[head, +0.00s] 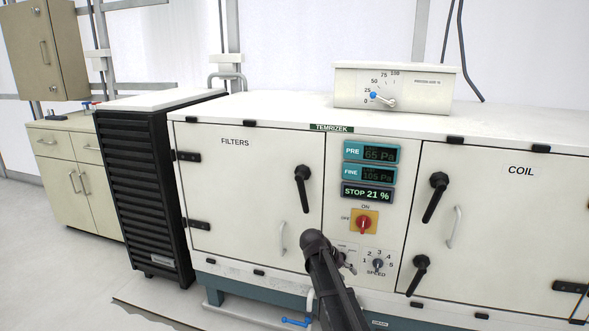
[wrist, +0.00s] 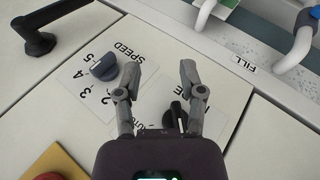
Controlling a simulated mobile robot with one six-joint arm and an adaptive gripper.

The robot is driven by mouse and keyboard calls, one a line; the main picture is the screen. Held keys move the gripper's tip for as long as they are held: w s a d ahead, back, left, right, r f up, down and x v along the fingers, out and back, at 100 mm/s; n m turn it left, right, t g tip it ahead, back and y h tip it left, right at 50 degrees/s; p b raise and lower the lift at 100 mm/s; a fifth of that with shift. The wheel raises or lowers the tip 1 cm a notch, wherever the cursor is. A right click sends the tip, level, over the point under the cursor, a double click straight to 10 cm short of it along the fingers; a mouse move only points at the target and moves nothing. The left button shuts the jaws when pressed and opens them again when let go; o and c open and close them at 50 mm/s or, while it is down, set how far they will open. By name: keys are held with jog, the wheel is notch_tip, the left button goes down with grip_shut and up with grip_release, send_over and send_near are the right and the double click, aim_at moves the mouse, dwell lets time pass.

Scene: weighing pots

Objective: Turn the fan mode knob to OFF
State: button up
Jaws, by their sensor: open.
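The fan mode knob, a small black knob (wrist: 176,116), shows in the wrist view on a white label plate. Its lettering is mostly covered by my gripper, so its setting cannot be read. My open gripper (wrist: 161,76) faces the panel, and the knob appears between its fingers, nearer the right one. I see no grip on it. In the head view my gripper (head: 347,262) is in front of the lower middle panel and hides most of the fan mode plate.
The grey-blue SPEED knob (wrist: 104,68) sits close beside; it also shows in the head view (head: 377,264). A red switch on a yellow plate (head: 364,222) and displays (head: 369,173) are above. Door handles (head: 303,187) stick out on both sides. A blue-handled valve (head: 297,321) is low down.

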jog(key=s+a+r+n+g+y+p, duration=0.15)
jog(key=s+y+p, duration=0.25)
jog(key=s, duration=0.8)
jog(key=s+r+y+p, duration=0.2)
jog(key=s+y+p, duration=0.15)
jog(key=s, duration=0.85)
notch_tip(320, 180, up, 38)
jog(key=p, duration=3.7)
jog(key=shift+w+d, duration=0.2)
jog(key=shift+w, duration=0.15)
jog(key=shift+f, duration=0.1)
